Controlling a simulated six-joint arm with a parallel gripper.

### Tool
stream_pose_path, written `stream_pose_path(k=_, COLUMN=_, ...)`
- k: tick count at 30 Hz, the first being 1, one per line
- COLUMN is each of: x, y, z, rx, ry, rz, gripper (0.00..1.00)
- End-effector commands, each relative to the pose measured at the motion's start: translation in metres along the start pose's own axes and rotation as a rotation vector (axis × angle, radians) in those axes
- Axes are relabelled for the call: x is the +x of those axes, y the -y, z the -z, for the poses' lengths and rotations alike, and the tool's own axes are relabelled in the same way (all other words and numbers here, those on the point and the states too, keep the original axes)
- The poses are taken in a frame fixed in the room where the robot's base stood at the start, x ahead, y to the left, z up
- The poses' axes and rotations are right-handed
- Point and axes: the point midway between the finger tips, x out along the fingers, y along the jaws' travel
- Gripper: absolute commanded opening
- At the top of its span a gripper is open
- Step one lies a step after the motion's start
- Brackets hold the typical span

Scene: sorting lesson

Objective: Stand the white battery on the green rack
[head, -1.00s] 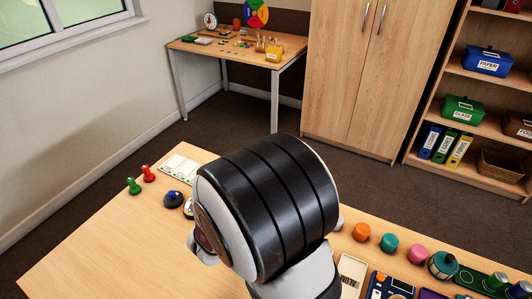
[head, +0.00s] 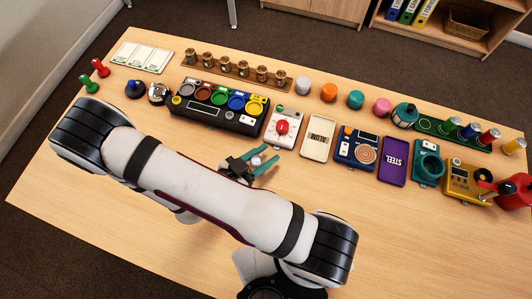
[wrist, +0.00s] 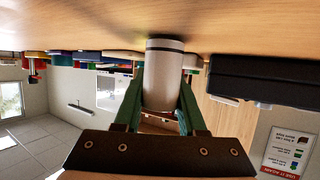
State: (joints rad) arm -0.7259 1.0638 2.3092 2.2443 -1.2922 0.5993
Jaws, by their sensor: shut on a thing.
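In the wrist view the white battery (wrist: 163,70), a pale cylinder with a grey band near one end, is between the green fingers of my gripper (wrist: 162,98). The banded end is at or close to the tabletop; I cannot tell whether it touches. In the head view my gripper (head: 260,160) is low over the table, in front of the white box with a red dial; the battery is hard to make out there. The green rack (head: 431,125) is at the right back of the table, with several coloured batteries standing along it.
Between gripper and rack lie a cream ALUM tray (head: 318,137), a blue device (head: 356,148), a purple STEEL tray (head: 394,161) and a teal holder (head: 429,166). A yellow device (head: 466,183) and a red object (head: 515,190) stand at far right. The front right table is clear.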

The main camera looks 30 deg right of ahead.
Motion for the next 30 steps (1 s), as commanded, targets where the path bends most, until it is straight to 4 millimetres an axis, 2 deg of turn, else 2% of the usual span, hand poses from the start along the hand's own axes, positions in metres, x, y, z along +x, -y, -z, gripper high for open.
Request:
stream_pose_path(k=8, x=0.001, y=0.001, z=-0.002, rx=0.000, ry=0.001, rz=0.001, gripper=0.00)
stream_pose_path(k=9, x=0.001, y=0.001, z=-0.002, rx=0.001, ry=0.001, rz=0.001, gripper=0.43)
stream_pose_path(k=13, x=0.001, y=0.001, z=-0.002, rx=0.000, ry=0.001, rz=0.001, gripper=0.67)
stream_pose_path(k=14, x=0.001, y=0.001, z=-0.002, rx=0.000, ry=0.001, rz=0.001, gripper=0.70)
stream_pose_path(k=27, x=0.000, y=0.001, z=0.001, rx=0.001, ry=0.002, rz=0.001, gripper=0.70)
stream_pose_path(k=30, x=-0.013, y=0.002, z=0.000, rx=0.002, ry=0.001, rz=0.006, gripper=0.70)
